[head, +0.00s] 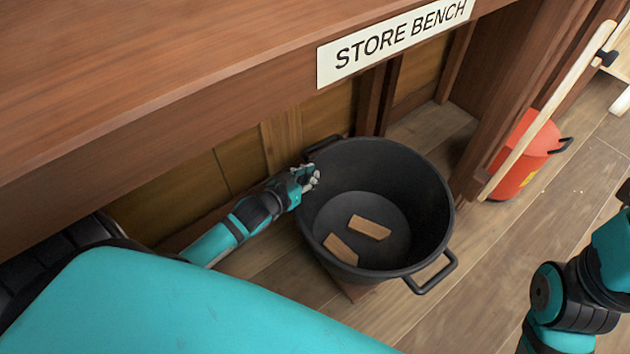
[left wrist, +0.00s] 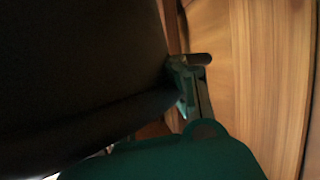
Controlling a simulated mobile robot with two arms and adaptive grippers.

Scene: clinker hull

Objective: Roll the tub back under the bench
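The tub (head: 430,175) is a round black bucket on the plank floor at the open front of the store bench (head: 150,65). It holds two wooden blocks (head: 369,227). One handle (head: 432,278) faces the lower right, another (head: 322,145) the upper left. A bit of wood shows beneath the tub. My left gripper (head: 309,178) is at the tub's left rim, close to the upper-left handle. In the left wrist view, the gripper (left wrist: 188,85) is beside a large dark surface, probably the tub. Whether its fingers close on anything is unclear. My right gripper is out of view.
A red bucket (head: 524,160) stands right of the bench's end post, with a long pale wooden pole (head: 548,110) leaning in front of it. Upright posts and a panelled wall stand behind the tub. Floor is open right of the tub.

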